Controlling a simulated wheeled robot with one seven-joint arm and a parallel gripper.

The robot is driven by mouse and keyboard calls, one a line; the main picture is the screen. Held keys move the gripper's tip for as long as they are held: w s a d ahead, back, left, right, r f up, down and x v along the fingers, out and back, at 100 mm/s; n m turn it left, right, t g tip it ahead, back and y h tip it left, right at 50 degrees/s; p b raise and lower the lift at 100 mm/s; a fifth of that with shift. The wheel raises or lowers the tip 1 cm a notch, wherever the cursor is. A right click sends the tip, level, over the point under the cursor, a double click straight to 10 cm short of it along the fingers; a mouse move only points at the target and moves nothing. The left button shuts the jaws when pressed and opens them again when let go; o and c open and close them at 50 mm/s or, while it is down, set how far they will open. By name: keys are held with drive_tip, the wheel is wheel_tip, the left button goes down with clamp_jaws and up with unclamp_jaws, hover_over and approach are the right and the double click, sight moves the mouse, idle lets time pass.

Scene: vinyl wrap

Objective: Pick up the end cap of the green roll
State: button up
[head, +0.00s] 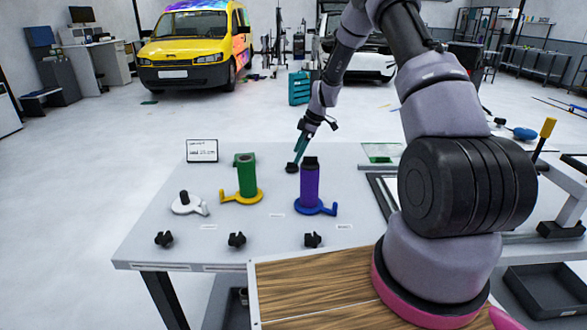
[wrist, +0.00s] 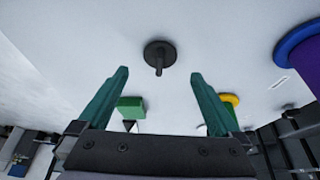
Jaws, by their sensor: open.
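A green roll (head: 246,178) stands upright on a yellow holder (head: 229,196) on the table; no black cap shows on its top. A black end cap (head: 291,169), a round disc with a thin peg, lies on the table behind and right of the green roll. In the wrist view the end cap (wrist: 152,49) lies beyond the fingertips, between their lines, with its peg towards me. My gripper (head: 298,158) is open and empty, pointing down just over the cap. In the wrist view both green fingers of my gripper (wrist: 160,74) are apart, not touching the cap.
A white holder (head: 181,208) stands left. Several black knobs (head: 237,240) line the front edge. A small sign (head: 202,151) stands at the back left.

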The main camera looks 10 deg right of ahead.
sight(292, 166)
drive_tip(key=x, duration=0.5)
drive_tip(key=shift+w+a+f, duration=0.1)
drive_tip(key=shift+w+a, duration=0.05)
drive_tip(key=shift+c, duration=0.3)
drive_tip(key=c, duration=1.3)
